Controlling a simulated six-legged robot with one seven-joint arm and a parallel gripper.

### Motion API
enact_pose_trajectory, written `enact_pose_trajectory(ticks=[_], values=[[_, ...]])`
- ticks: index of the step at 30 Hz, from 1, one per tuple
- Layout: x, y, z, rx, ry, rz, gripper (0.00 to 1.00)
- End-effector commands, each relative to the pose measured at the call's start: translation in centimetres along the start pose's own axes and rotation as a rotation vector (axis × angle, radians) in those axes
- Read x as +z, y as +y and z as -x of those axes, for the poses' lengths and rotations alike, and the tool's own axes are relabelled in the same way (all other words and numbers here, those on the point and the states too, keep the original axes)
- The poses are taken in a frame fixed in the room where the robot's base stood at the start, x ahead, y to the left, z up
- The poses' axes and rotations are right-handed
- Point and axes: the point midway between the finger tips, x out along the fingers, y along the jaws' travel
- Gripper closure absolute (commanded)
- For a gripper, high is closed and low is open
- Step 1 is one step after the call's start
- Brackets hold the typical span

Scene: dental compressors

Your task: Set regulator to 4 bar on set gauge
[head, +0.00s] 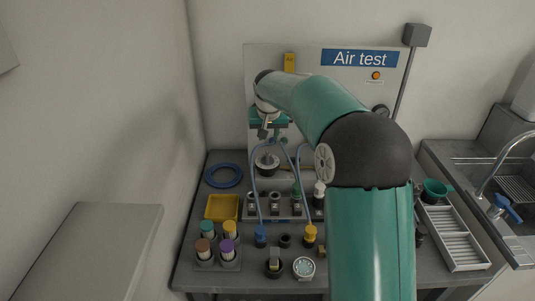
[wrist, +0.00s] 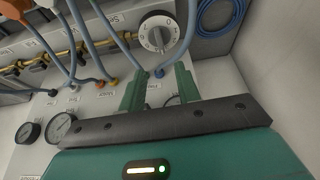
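My gripper (head: 268,132) is in front of the left part of the Air test panel (head: 300,62). In the wrist view its two green fingers (wrist: 160,92) stand apart, with nothing visibly gripped. A round white dial knob (wrist: 158,32) with a dark-edged face and a 0 mark lies beyond the fingertips, apart from them. It seems to be the round knob (head: 267,164) below my gripper in the head view. Two gauges, one larger (wrist: 61,127) and one smaller (wrist: 28,131), are at the wrist view's lower left. Their readings are too small to tell. I cannot tell which part is the regulator.
Blue hoses (wrist: 88,40) and brass fittings (wrist: 65,52) run close to my fingers. The bench holds a blue hose coil (head: 223,175), a yellow tray (head: 222,207), several capped containers (head: 228,246) and a loose round gauge (head: 304,267). A sink (head: 500,185) is at right.

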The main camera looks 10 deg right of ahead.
Motion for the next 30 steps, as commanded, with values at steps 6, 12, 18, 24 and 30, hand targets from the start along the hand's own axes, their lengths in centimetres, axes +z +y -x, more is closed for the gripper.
enact_pose_trajectory(ticks=[6,12,18,24,30], values=[[0.1,0.0,-4.3,0.001,-0.004,-0.001,0.67],[0.0,0.0,-8.3,0.001,-0.002,-0.001,0.67],[0.0,0.0,-11.2,0.000,-0.001,-0.002,0.67],[0.0,0.0,-12.2,0.001,0.000,-0.002,0.67],[0.0,0.0,-12.2,0.001,0.000,-0.002,0.67]])
